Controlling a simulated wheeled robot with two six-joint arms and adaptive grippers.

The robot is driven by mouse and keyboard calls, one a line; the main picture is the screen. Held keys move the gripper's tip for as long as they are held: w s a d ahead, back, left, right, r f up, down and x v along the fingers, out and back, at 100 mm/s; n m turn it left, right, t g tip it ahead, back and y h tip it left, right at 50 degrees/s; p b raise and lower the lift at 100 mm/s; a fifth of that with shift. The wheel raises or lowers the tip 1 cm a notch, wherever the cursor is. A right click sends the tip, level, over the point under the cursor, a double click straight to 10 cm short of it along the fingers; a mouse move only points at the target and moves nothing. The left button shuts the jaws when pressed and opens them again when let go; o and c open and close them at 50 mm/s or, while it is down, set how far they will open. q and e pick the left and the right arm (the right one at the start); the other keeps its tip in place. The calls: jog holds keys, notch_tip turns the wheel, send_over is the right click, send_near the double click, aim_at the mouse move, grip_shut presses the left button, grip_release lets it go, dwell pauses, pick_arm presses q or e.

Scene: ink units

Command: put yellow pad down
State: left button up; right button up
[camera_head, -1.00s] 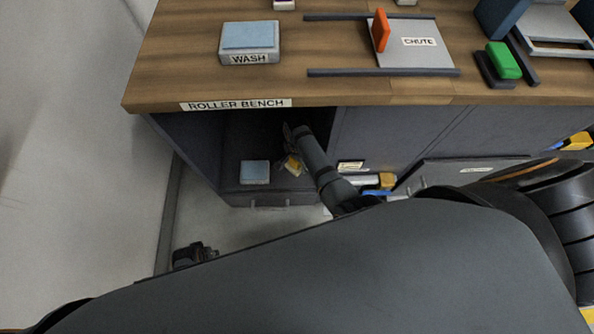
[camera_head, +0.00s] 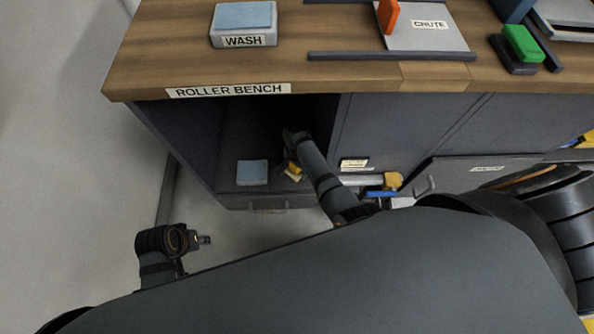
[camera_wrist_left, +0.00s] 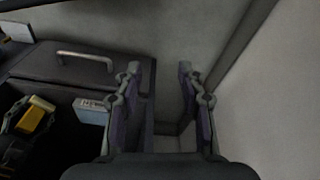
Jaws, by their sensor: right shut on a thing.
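The yellow pad (camera_head: 293,170) is in the open drawer under the bench, partly hidden by my right arm. My right gripper (camera_head: 291,158) reaches into this space and is shut on the yellow pad; its fingertips are mostly hidden. The pad also shows as a yellow block in the left wrist view (camera_wrist_left: 34,118). Whether it touches the drawer floor I cannot tell.
The drawer front with its handle (camera_wrist_left: 86,57) shows in the left wrist view. The roller bench top (camera_head: 150,60) is above, with a blue WASH pad (camera_head: 243,17), an orange block (camera_head: 387,15) and a green block (camera_head: 522,42). Floor at left is clear.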

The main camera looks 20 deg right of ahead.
jog(key=shift+f, duration=0.45)
pick_arm(q)
jog(key=shift+s+d+r, duration=0.1)
jog(key=shift+d+r, duration=0.05)
jog(key=shift+r, duration=0.4)
jog(key=shift+s+d+r, duration=0.1)
jog(key=shift+d+r, duration=0.05)
jog(key=shift+r, duration=0.35)
pick_arm(e)
jog(key=shift+f+b, duration=0.15)
jog(key=shift+b, duration=0.15)
jog(key=o, duration=1.5)
pick_arm(q)
jog(key=shift+w+f, duration=0.1)
pick_arm(e)
jog(key=shift+o, duration=0.2)
